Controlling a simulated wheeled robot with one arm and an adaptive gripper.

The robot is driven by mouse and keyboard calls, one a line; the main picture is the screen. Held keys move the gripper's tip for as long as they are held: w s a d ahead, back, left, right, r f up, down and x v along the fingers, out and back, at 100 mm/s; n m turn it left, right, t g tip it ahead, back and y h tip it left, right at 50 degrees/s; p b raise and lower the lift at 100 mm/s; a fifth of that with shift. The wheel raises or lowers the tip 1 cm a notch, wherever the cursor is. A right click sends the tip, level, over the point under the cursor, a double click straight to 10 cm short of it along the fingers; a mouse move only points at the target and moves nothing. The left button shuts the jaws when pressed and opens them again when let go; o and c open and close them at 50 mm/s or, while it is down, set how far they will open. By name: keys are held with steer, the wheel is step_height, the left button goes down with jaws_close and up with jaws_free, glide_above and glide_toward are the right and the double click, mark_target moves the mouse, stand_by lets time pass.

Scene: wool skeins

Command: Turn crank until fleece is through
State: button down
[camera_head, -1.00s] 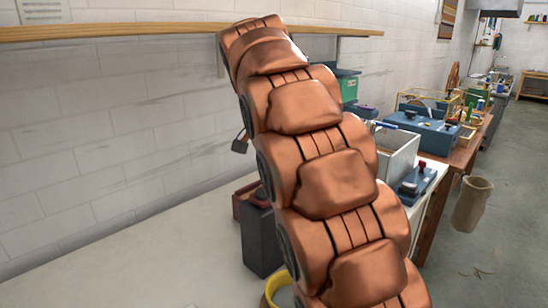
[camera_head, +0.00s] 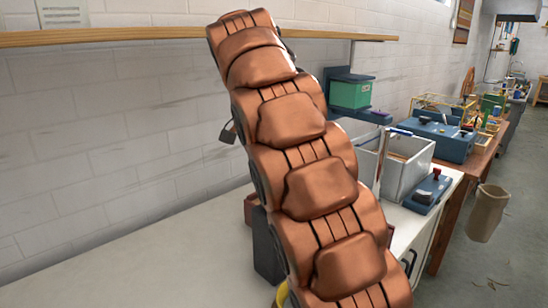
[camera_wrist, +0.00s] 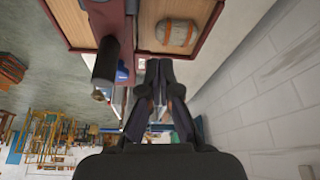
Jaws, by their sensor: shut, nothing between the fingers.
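In the wrist view my gripper (camera_wrist: 160,64) is shut and empty, its fingertips together. Just left of the fingertips is a dark cylinder (camera_wrist: 106,62), which could be the crank's handle. It stands against a dark red frame (camera_wrist: 128,32), apart from my fingers. On a wooden surface beyond, a grey-beige lump with orange bands (camera_wrist: 177,34) lies inside the red edging; it could be the fleece. In the head view my copper-covered arm hides much of the middle, and I cannot make out the crank or fleece there.
A dark grey block (camera_head: 266,245) stands on the white worktop (camera_head: 150,255) behind my arm. To the right are a grey bin (camera_head: 408,165), a blue device with a red knob (camera_head: 428,190) and a green box (camera_head: 350,92). The worktop's left is clear.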

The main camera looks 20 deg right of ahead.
step_height(320, 180, up, 6)
steer(key=w+a+p, duration=0.1)
steer(key=a+p, duration=0.1)
steer(key=p, duration=0.4)
steer(key=shift+w+r, duration=0.25)
steer(key=s+a+f+n+g+y+p, duration=0.1)
steer(key=s+f+n, duration=0.3)
steer(key=s, duration=0.9)
steer(key=s+a+f+n+g+y+p, duration=0.1)
steer(key=s+a+f+n, duration=0.3)
steer(key=s+f, duration=0.5)
steer(key=s+a+f+n+g+y+p, duration=0.1)
steer(key=s+f, duration=0.5)
steer(key=s, duration=1.1)
steer(key=a+n+p, duration=0.1)
steer(key=n+p, duration=0.1)
steer(key=n, duration=0.1)
steer(key=shift+s+a+f+g+y, duration=0.2)
steer(key=shift+a+f+g+y, duration=0.2)
